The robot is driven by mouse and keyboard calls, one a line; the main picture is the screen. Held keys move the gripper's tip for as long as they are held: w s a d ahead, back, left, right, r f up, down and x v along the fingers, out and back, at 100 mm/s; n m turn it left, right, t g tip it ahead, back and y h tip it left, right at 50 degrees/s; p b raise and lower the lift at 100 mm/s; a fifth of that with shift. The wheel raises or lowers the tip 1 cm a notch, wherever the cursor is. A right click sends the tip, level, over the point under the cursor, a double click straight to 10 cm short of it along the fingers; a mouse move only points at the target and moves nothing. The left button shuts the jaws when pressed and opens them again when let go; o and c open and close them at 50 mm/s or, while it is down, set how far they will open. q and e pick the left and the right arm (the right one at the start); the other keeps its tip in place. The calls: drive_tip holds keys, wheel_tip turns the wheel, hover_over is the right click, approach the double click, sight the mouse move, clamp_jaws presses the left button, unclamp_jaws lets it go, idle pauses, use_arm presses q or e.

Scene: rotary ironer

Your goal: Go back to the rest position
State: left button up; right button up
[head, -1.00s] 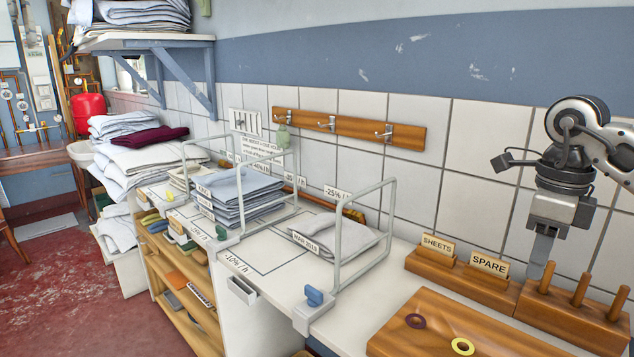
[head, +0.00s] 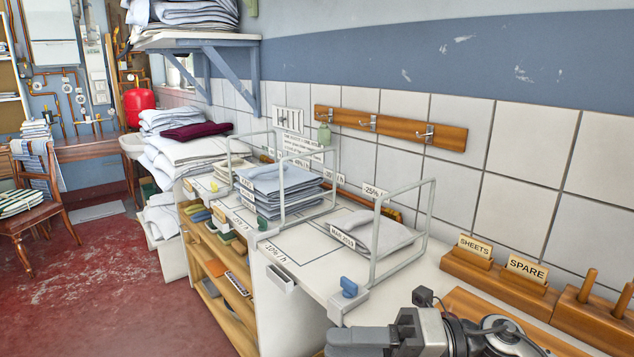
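My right gripper (head: 338,343) is at the bottom edge of the head view, right of centre. It points left, in front of the white counter (head: 318,285). Its grey fingers are partly cut off by the frame, so the gap between them cannot be made out. Nothing shows held in it. My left gripper is not in the head view.
Wire frames (head: 428,215) stand on the counter around folded grey cloths (head: 372,232). At right are a wooden SHEETS and SPARE holder (head: 500,288) and a pegged block (head: 600,318). A wooden chair (head: 35,215) stands far left. The red floor (head: 120,290) is clear.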

drive_tip(key=d+f+m+t+h, duration=0.25)
drive_tip(key=f+m+t, duration=0.2)
drive_tip(key=m, duration=0.45)
drive_tip(key=w+d+f+m+t+h, duration=0.1)
drive_tip(key=d+f+m+t+h, duration=0.2)
drive_tip(key=m+t, duration=0.45)
drive_tip(key=d+f+m+t+h, duration=0.1)
drive_tip(key=f+m+t+h, duration=0.3)
drive_tip(key=m, duration=0.7)
drive_tip(key=s+d+f+m+g+h, duration=0.2)
drive_tip(key=s+f+m+g+h, duration=0.1)
drive_tip(key=s+f, duration=0.3)
drive_tip(key=s+d+f+m+g+h, duration=0.2)
drive_tip(key=s+f+m, duration=0.4)
drive_tip(key=f, duration=0.4)
drive_tip(key=shift+s+f+g+h, duration=0.2)
drive_tip(key=shift+g+h, duration=0.25)
drive_tip(key=shift+g, duration=0.15)
